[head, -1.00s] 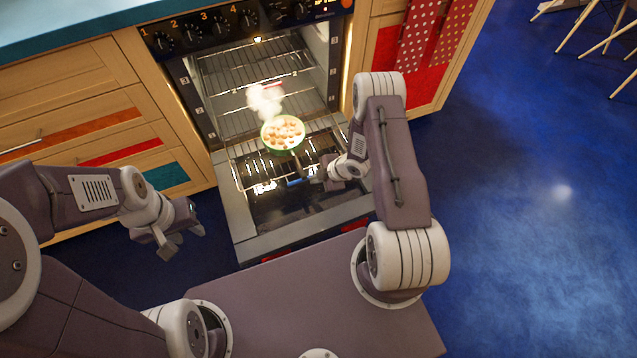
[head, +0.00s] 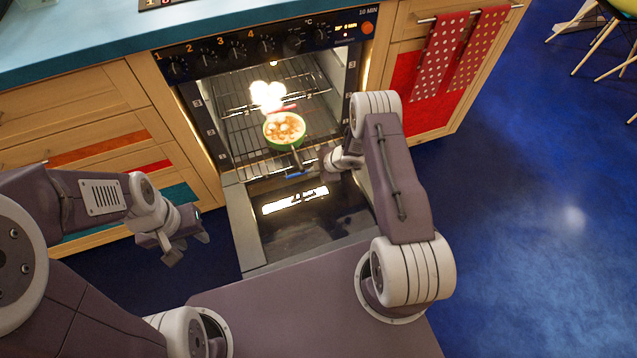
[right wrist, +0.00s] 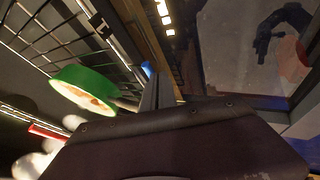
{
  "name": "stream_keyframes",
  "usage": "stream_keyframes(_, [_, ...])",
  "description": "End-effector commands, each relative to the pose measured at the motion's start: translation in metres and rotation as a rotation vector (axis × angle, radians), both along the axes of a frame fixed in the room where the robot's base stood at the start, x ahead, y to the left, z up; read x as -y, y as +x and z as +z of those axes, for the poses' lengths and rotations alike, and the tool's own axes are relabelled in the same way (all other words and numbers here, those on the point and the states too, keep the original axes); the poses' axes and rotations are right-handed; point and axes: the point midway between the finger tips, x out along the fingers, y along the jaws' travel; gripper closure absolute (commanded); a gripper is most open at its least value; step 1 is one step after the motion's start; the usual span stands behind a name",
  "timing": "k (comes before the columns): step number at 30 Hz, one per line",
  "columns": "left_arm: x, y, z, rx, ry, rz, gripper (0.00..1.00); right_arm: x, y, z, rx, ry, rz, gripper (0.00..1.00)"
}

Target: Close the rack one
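The oven's lower wire rack (head: 243,138) carries a green pan (head: 284,131) of food, its handle pointing out toward me. The rack sits mostly inside the oven, its front near the opening. A small blue piece (head: 297,174) shows at the front by the pan handle. My right gripper (head: 312,172) is at the rack's front edge, beside this piece; its fingers are too hidden to tell open from shut. In the right wrist view the green pan (right wrist: 85,88) and rack bars (right wrist: 50,40) lie left of the gripper (right wrist: 158,92). My left gripper (head: 187,250) is open and empty, away from the oven.
The oven door (head: 310,225) is folded down flat in front. Another wire rack (head: 235,100) is higher in the oven. White steam (head: 267,95) rises behind the pan. Wooden drawers (head: 80,120) stand left, a red-panelled cupboard (head: 425,115) with towels right. Blue floor is open at right.

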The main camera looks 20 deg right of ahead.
Motion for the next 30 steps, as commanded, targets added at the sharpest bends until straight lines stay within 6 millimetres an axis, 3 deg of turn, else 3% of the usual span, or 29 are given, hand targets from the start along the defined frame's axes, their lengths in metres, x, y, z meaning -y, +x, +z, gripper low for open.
stream_keyframes(6, [0.000,0.000,-0.031,0.000,0.000,0.000,0.64,-0.002,0.061,-0.010,0.007,-0.005,0.006,1.00])
stream_keyframes(12, [0.000,0.000,-0.073,-0.001,0.000,0.000,0.64,-0.004,0.106,-0.012,0.007,-0.003,0.004,1.00])
stream_keyframes(21, [0.000,0.000,-0.118,0.000,0.000,0.000,0.64,-0.005,0.142,-0.009,0.004,-0.002,0.002,1.00])
stream_keyframes(30, [0.000,0.000,-0.137,0.000,0.000,0.000,0.64,-0.006,0.158,-0.003,0.001,0.001,0.000,1.00])
